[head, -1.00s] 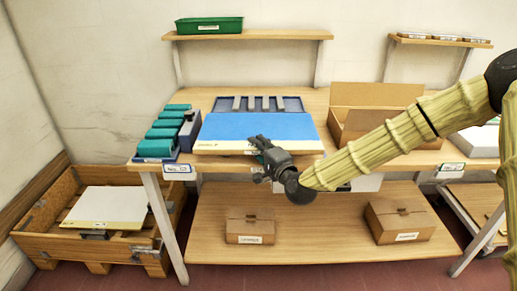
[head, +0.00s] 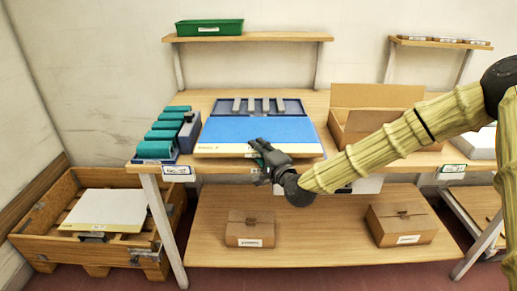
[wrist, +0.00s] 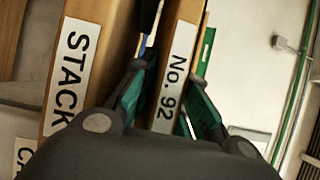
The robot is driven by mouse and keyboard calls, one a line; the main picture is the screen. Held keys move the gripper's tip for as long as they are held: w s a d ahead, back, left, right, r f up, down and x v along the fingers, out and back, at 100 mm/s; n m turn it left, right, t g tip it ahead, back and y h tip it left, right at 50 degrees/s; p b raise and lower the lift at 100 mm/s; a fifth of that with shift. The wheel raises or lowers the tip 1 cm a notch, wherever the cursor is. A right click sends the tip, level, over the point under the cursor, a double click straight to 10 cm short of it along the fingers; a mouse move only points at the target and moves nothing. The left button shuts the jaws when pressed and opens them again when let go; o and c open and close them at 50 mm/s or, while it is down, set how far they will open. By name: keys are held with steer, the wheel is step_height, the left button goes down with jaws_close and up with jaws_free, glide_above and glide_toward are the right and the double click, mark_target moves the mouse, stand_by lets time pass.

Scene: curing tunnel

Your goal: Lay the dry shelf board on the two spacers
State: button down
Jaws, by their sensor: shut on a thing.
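A blue-topped board (head: 258,129) with a cream front edge lies on the bench, slightly overlapping its front side. My gripper (head: 262,153) is at the middle of that front edge and shut on it. In the wrist view the fingers (wrist: 165,85) stand on either side of a wooden edge with a "No. 92" label (wrist: 177,72). A white board (head: 105,207) lies in the wooden crate at lower left.
Teal blocks (head: 161,134) on a blue rack stand close left of the board. An open cardboard box (head: 372,100) stands to its right. The wooden crate (head: 30,250) is on the floor. Closed cartons (head: 250,228) sit on the lower shelf. A green bin (head: 209,26) is on the wall shelf.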

steer(key=shift+f+b, duration=0.4)
stand_by(0.4)
steer(key=c, duration=1.3)
jaws_free()
steer(key=shift+s+f, duration=0.1)
steer(key=shift+f, duration=0.05)
steer(key=shift+f, duration=0.15)
steer(key=shift+r+v, duration=0.15)
steer(key=shift+v, duration=2.85)
steer(key=shift+r+v, duration=0.15)
steer(key=shift+v, duration=2.8)
